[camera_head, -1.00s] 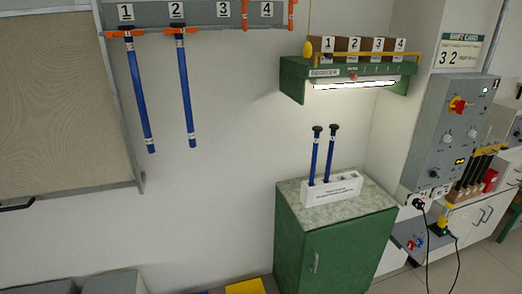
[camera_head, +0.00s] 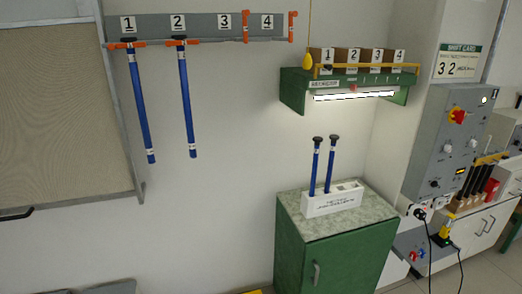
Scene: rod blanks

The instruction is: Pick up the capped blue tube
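Two blue tubes with black caps stand upright in a white holder (camera_head: 331,203) on the green cabinet: a left one (camera_head: 315,170) and a right one (camera_head: 329,169). Two longer blue tubes with dark tops hang on the wall rack, one under number 1 (camera_head: 140,105) and one under number 2 (camera_head: 187,103). I cannot tell which tube the task means. Neither of my grippers is in view.
The green cabinet (camera_head: 335,255) has a speckled top with bare room around the holder. A green shelf (camera_head: 292,92) with numbered boxes and a lit lamp is above it. A grey control box (camera_head: 447,140) is at the right. Rack places 3 and 4 hold no tube.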

